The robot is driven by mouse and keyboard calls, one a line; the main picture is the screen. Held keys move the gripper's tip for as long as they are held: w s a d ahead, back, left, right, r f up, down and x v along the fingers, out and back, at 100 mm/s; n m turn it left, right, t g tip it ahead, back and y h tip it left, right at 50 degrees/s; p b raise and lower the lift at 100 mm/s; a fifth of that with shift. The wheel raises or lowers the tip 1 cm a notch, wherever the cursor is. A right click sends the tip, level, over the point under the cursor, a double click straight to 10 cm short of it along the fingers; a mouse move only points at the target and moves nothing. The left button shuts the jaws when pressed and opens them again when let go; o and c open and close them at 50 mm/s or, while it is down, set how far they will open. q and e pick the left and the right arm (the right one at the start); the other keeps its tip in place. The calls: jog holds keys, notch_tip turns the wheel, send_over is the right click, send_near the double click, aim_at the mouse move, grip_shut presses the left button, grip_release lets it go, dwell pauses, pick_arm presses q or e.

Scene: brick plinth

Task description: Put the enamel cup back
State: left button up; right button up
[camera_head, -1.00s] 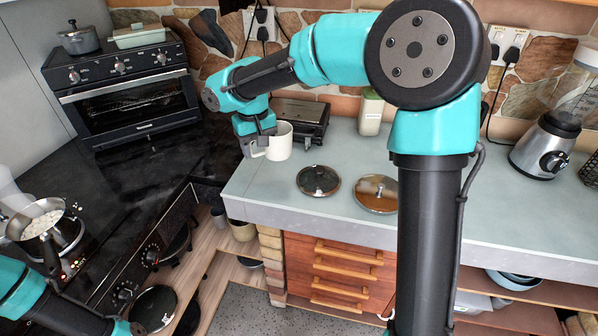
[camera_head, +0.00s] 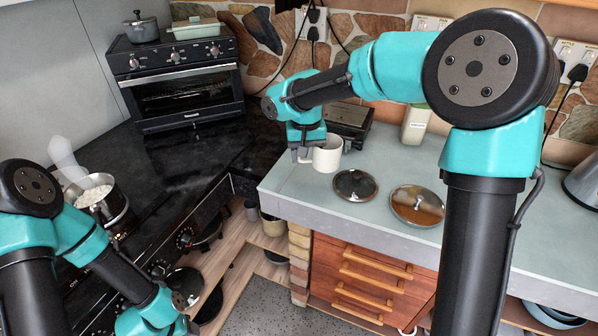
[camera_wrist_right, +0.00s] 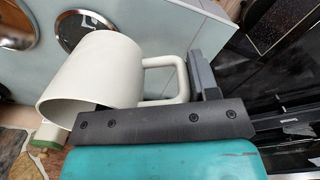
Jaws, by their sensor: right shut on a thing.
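The enamel cup (camera_head: 326,156) is off-white with a loop handle. In the head view it is at the left end of the grey-green counter (camera_head: 440,170), and I cannot tell whether its base touches the counter. My right gripper (camera_head: 304,154) is at its left side. In the right wrist view the cup (camera_wrist_right: 100,75) lies tilted across the picture, and the right gripper (camera_wrist_right: 197,82) is shut on its handle. The far finger is mostly hidden. My left arm comes in at the lower left; its gripper is out of the picture.
Two round lids, one dark (camera_head: 355,185) and one shiny (camera_head: 417,205), lie in front of the cup. A dark flat appliance (camera_head: 349,120) and a pale canister (camera_head: 416,124) stand behind. Left are the black hob counter, a pan of white food (camera_head: 92,190) and an oven (camera_head: 180,80).

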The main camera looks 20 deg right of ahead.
jog(key=w+a+f+m, duration=0.1)
jog(key=a+f+m, duration=0.4)
jog(key=f, duration=0.3)
jog(key=shift+w+a+f+m, duration=0.3)
jog(key=shift+a+f, duration=0.1)
jog(key=shift+a, duration=0.05)
jog(key=shift+w, duration=0.1)
jog(key=w+d, duration=0.1)
jog(key=w, duration=0.4)
jog(key=w+d+f, duration=0.1)
jog(key=w, duration=0.4)
jog(key=w+d, duration=0.1)
jog(key=w, duration=0.4)
jog(key=shift+d+f, duration=0.15)
jog(key=shift+f, duration=0.05)
jog(key=shift+w, duration=0.25)
jog(key=shift+f, duration=1.75)
jog(key=shift+f, duration=0.15)
jog(key=o, duration=1.2)
jog(key=shift+c, duration=0.2)
